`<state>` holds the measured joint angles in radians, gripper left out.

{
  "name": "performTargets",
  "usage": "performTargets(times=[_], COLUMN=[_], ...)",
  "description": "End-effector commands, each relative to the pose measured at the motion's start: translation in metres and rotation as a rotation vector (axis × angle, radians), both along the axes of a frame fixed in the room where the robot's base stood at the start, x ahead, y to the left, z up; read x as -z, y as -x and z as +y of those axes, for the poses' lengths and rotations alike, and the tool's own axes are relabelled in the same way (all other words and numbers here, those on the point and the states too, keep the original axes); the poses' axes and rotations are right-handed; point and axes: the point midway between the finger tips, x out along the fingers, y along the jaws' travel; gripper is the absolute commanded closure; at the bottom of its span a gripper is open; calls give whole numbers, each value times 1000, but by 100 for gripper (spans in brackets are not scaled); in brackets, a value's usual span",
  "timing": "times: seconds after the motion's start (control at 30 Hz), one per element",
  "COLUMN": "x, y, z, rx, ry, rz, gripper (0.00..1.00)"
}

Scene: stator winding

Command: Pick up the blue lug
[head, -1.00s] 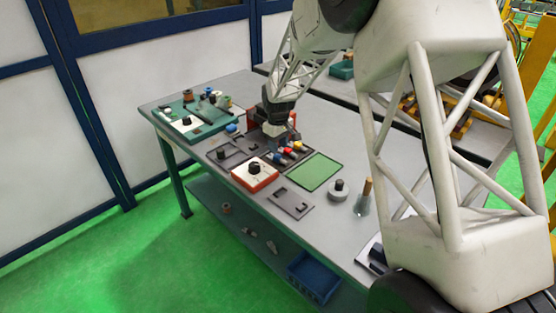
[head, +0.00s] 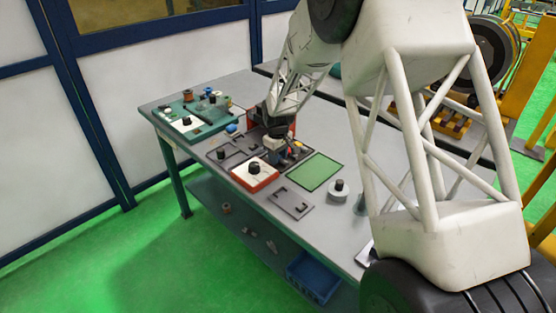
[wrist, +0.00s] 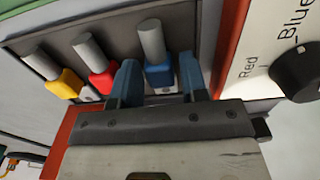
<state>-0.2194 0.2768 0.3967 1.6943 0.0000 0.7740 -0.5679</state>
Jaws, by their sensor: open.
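The blue lug (wrist: 159,74) stands in a dark rack in the wrist view, with a grey cylindrical end pointing up and away. My gripper (wrist: 160,76) is open, with one finger on each side of the blue lug's body. I cannot tell whether the fingers touch it. A red lug (wrist: 102,80) and a yellow lug (wrist: 69,82) stand to its left in the same rack. In the head view my gripper (head: 276,154) is low at the rack, and it hides most of the lugs.
A white and red box with a black knob (head: 255,170) stands close by; its "Red" and "Blue" labels show beside the right finger in the wrist view. A green mat (head: 314,172) lies to the right. A green tray (head: 214,127) with parts is at the table's far left.

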Motion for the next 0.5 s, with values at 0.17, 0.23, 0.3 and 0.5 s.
performTargets(times=[0.17, 0.23, 0.3, 0.5], x=[0, 0, 0, 0], y=[0, 0, 0, 0], z=[0, 0, 0, 0], rx=[0, 0, 0, 0], ry=[0, 0, 0, 0], rz=[0, 0, 0, 0], gripper=[60, 60, 60, 75])
